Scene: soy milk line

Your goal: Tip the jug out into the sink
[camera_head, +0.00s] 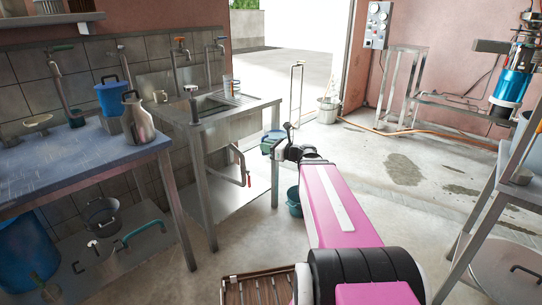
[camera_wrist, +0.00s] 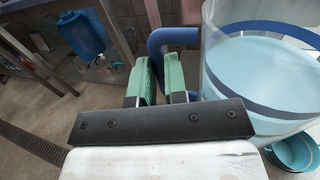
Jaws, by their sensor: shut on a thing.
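My gripper (camera_head: 287,148) is shut on the blue handle of a clear jug (camera_head: 270,143) with blue bands. The wrist view shows its green-padded fingers (camera_wrist: 158,76) around the handle and the jug (camera_wrist: 262,82) to their right, holding a pale bluish-white liquid. In the head view the jug is small and partly behind my gripper; it looks roughly upright, clear of the floor. The steel sink (camera_head: 212,105) is set in a metal stand to the left of the jug. The jug is outside the basin, just past the stand's right edge.
Taps (camera_head: 181,50) rise behind the sink, and a cup (camera_head: 228,85) stands at its back edge. A blue-topped table (camera_head: 70,160) at left holds a blue jug (camera_head: 111,98) and a metal pitcher (camera_head: 137,120). A teal bucket (camera_head: 294,202) is on the floor below my gripper.

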